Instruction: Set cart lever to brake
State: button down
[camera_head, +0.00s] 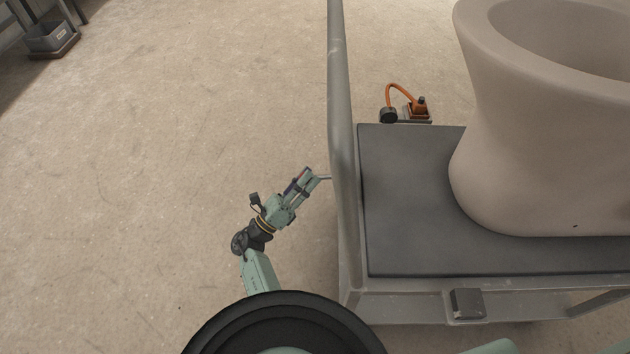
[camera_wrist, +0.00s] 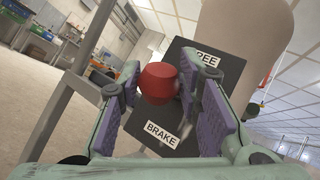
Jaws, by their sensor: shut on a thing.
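The lever's red knob (camera_wrist: 158,83) sits between the purple pads of my gripper (camera_wrist: 160,92), which is shut on it. Behind the knob is a dark plate (camera_wrist: 222,82) with a FREE label (camera_wrist: 207,60) at the upper right and a BRAKE label (camera_wrist: 162,134) at the lower middle. The knob stands between the two labels in the picture; the lever's shaft is mostly hidden. In the head view my gripper (camera_head: 312,178) is left of the upright post of the cart (camera_head: 405,240), and the knob is too small to make out.
A large beige clay vessel (camera_head: 520,130) stands on the cart's dark deck. The cart's grey post (camera_head: 341,90) rises close beside my gripper. An orange-hosed device (camera_head: 405,108) is beyond the deck.

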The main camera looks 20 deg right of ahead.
jog(key=shift+s+d+f, duration=0.1)
jog(key=shift+d+f, duration=0.2)
jog(key=shift+f, duration=0.35)
jog(key=shift+d+f, duration=0.3)
jog(key=shift+f, duration=0.35)
jog(key=shift+s+d+f, duration=0.1)
jog(key=shift+d+f, duration=0.2)
jog(key=shift+f, duration=0.35)
jog(key=shift+d, duration=0.1)
jog(key=c, duration=1.2)
grip_release()
jog(key=shift+w+d, duration=0.1)
jog(key=shift+d, duration=0.05)
jog(key=shift+a, duration=0.3)
jog(key=v, duration=1.1)
jog(key=shift+a+f, duration=0.15)
jog(key=shift+a, duration=0.2)
